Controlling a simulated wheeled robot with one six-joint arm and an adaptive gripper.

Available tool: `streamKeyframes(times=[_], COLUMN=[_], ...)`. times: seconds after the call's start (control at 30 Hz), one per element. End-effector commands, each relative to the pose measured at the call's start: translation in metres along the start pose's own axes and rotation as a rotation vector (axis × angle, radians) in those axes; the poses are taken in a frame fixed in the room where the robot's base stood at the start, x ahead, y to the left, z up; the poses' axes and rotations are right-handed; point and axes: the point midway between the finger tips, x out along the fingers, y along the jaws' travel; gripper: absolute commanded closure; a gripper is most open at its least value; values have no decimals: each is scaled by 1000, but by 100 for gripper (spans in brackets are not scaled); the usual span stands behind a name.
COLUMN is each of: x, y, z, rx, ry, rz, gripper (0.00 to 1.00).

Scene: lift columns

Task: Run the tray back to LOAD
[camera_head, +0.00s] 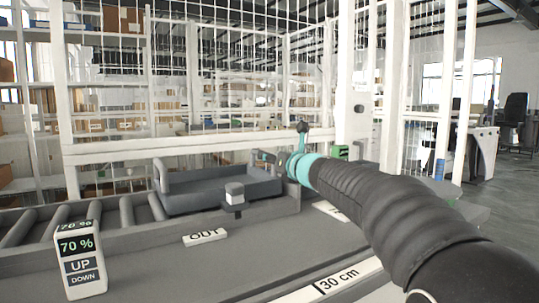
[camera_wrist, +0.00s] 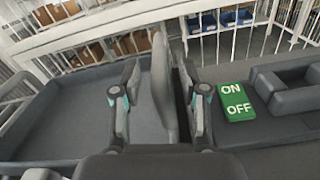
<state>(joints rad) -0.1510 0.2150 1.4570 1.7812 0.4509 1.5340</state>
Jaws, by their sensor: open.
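The dark grey tray (camera_head: 218,193) lies at the right end of the roller conveyor in the head view, behind the OUT label (camera_head: 205,237). It has a raised handle at its left end. In the wrist view the tray floor (camera_wrist: 62,112) spreads to the left, and an upright plate (camera_wrist: 163,85), seemingly the tray's right handle, stands between my fingers. My gripper (camera_head: 280,158) is at the tray's right end; in the wrist view my gripper (camera_wrist: 159,78) is open, one finger on each side of the plate, with gaps visible. No LOAD label is in view.
Rollers (camera_head: 88,220) run left of the tray. A display (camera_head: 78,262) reads 70 %, UP, DOWN. A small post with a pale block (camera_head: 235,193) stands before the tray. A green ON/OFF switch (camera_wrist: 237,102) is close right of my gripper. A mesh fence (camera_head: 110,150) stands behind.

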Motion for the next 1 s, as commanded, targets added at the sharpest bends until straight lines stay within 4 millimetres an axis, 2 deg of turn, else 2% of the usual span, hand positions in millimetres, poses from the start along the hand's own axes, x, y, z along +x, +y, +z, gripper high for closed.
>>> streamKeyframes(times=[0.2, 0.5, 0.53, 0.6, 0.7, 1.0], x=[16, 17, 17, 17, 17, 15], y=[1, 1, 1, 1, 1, -1], z=[0, 0, 0, 0, 0, 0], rx=[0, 0, 0, 0, 0, 0], ry=[0, 0, 0, 0, 0, -1], rz=[0, 0, 0, 0, 0, -3], gripper=[57, 57, 62, 79, 100, 100])
